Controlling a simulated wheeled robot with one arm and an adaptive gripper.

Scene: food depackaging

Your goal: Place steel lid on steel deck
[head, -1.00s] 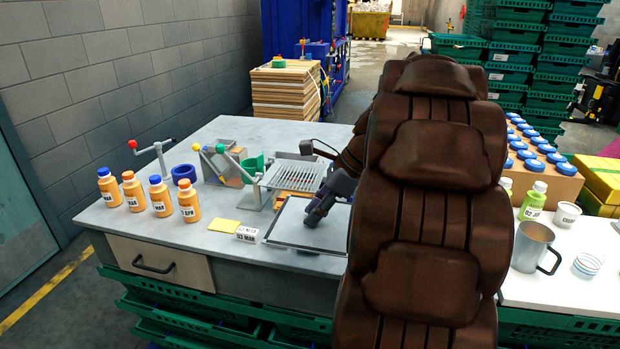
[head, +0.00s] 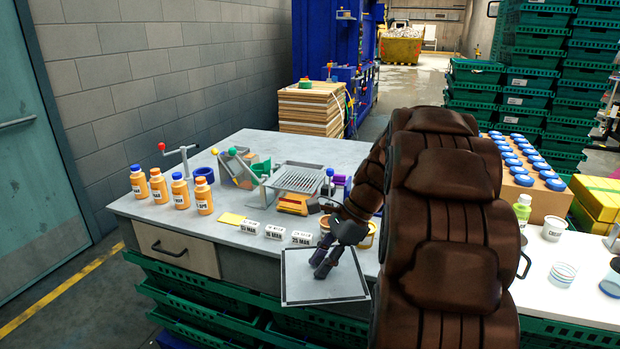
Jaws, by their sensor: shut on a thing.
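The steel lid is a flat square grey plate with a dark rim (head: 300,288), seen at the table's front edge. My gripper (head: 323,264) is over its middle with dark fingers pointing down, shut on the lid; the grip point itself is partly hidden by the fingers. The lid looks roughly level and overlaps the front edge in the picture. A slatted steel deck (head: 297,178) on a stand sits further back on the table, apart from the lid. My brown arm hides the table's right part.
Date cards (head: 274,232) stand just behind the lid, beside a yellow pad (head: 231,218). Orange bottles (head: 181,192) stand at the left. The table's back (head: 290,147) is clear.

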